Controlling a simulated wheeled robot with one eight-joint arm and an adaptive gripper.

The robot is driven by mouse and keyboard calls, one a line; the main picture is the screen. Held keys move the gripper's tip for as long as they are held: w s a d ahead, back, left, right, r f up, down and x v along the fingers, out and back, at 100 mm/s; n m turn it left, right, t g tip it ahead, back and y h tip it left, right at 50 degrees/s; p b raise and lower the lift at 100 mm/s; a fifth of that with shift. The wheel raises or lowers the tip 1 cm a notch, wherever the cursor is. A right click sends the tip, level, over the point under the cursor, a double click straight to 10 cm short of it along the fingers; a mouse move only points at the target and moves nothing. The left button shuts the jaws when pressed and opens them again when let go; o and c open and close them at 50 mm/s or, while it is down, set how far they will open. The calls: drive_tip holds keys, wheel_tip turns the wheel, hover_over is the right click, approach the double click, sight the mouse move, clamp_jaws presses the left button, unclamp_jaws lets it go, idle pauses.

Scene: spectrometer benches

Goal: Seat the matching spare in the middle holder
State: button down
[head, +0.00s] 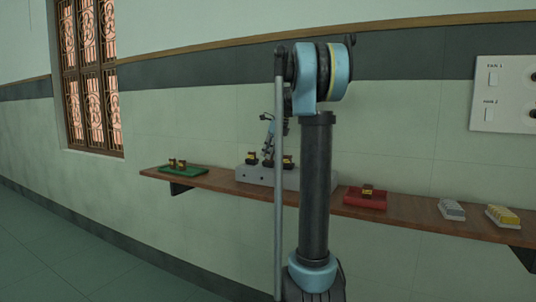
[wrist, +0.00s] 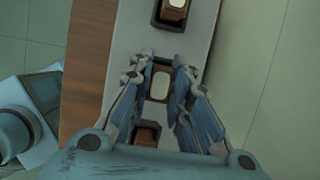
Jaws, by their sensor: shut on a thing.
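A long grey holder block (head: 262,176) stands on the wooden shelf. My gripper (head: 268,150) points down over its middle, partly behind my own arm. In the wrist view my gripper (wrist: 164,97) is shut on a brown piece with a pale oval top (wrist: 160,84), between the two end positions. I cannot tell whether this piece is fully down in the middle holder. A similar pale-topped piece (wrist: 173,9) sits in a dark end holder. At the other end is a dark holder with a brown inside or top (wrist: 147,134), partly hidden by my gripper.
A green tray (head: 184,170) with two small dark and yellow pieces lies at the shelf's left. A red tray (head: 364,200) with one such piece lies to the right. Further right are a grey rack (head: 452,210) and a yellow-topped rack (head: 503,216). The wall is close behind the shelf.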

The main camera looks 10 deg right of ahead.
drive_tip(key=shift+f, duration=0.45)
drive_tip(key=c, duration=1.8)
unclamp_jaws()
drive_tip(key=shift+r, duration=0.1)
drive_tip(key=v, duration=1.1)
drive_tip(key=shift+s, duration=0.15)
